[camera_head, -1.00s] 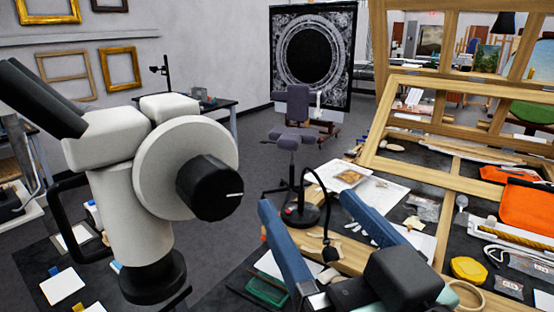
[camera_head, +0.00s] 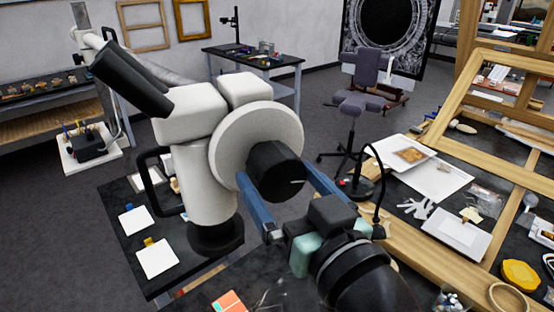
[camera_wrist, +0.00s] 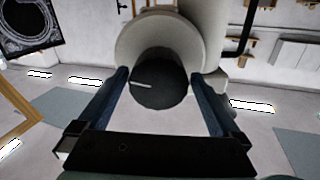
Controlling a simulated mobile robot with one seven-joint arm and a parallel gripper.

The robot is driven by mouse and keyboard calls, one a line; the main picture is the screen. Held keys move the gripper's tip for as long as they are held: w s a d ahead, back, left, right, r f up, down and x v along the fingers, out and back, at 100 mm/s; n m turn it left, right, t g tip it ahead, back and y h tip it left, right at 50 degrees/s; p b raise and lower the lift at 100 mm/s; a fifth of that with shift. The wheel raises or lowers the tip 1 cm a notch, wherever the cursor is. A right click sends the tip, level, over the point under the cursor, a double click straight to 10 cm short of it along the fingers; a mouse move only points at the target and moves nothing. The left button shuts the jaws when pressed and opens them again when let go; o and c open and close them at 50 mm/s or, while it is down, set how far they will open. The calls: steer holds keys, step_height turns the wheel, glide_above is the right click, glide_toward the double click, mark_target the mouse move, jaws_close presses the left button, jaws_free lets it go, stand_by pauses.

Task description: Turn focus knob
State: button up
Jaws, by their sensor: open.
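The focus knob (camera_head: 276,172) is a black cylinder with a white line on its face. It sits on the round white side housing of a white microscope (camera_head: 205,165) with black eyepieces. In the wrist view the knob (camera_wrist: 160,86) is between my fingers, its white line near level. My gripper (camera_head: 283,180) is open, with one blue finger on each side of the knob. In the wrist view the gripper (camera_wrist: 160,88) shows a gap between each finger and the knob.
A black table (camera_head: 150,215) with white cards stands below the microscope. A thin black lamp arm (camera_head: 377,190) rises close behind my gripper. A workbench to the right holds wooden frames (camera_head: 470,130), papers and a yellow object (camera_head: 520,274). Grey floor lies open behind the microscope.

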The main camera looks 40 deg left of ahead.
steer(key=shift+x, duration=0.8)
steer(key=shift+w, duration=0.1)
steer(key=c, duration=1.2)
steer(key=shift+o, duration=0.2)
steer(key=shift+m, duration=0.3)
steer(key=shift+m+p, duration=1.45)
steer(key=shift+m, duration=1.15)
